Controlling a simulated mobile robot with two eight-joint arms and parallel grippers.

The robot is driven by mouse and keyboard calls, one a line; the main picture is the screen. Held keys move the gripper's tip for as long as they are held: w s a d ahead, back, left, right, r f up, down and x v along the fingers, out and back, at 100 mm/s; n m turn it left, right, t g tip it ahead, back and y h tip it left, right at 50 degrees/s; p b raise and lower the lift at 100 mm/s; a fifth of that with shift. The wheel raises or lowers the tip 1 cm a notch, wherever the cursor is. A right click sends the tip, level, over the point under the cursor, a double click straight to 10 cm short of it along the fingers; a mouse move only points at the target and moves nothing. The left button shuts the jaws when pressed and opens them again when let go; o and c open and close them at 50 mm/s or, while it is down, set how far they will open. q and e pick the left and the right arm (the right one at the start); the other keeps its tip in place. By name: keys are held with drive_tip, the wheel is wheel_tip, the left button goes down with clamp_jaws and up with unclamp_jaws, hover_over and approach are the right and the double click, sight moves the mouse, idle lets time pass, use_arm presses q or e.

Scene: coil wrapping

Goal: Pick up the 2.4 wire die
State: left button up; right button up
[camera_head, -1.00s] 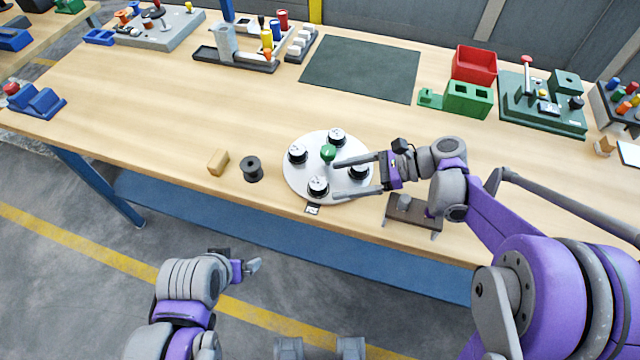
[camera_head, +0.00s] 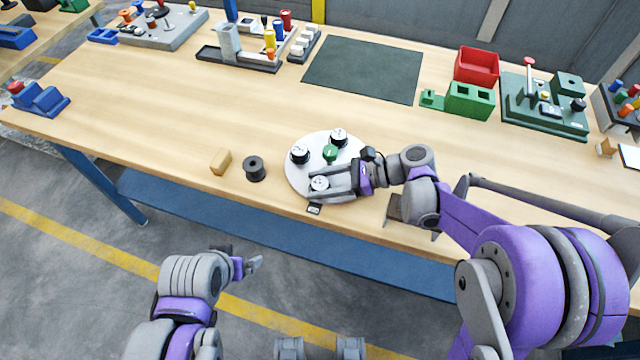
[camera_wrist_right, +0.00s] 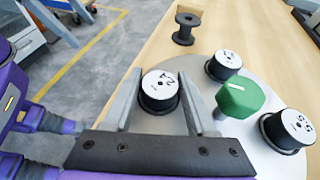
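The 2.4 wire die (camera_head: 319,183) is a black puck with a white top, on the front part of the round grey plate (camera_head: 298,184). In the right wrist view the die (camera_wrist_right: 159,88) reads 2.4 and stands between the two fingers. My right gripper (camera_head: 309,184) is open, with a finger on either side of the die; whether they touch it I cannot tell. The fingers also frame it in the right wrist view (camera_wrist_right: 160,72). My left gripper (camera_head: 255,263) hangs in front of the bench, and its finger opening is unclear.
Two other dies (camera_head: 299,154) (camera_head: 338,137) stand on the plate around a green knob (camera_head: 330,152). Another die (camera_wrist_right: 287,130) shows in the wrist view.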

clamp_jaws()
drive_tip(key=shift+r, duration=0.1)
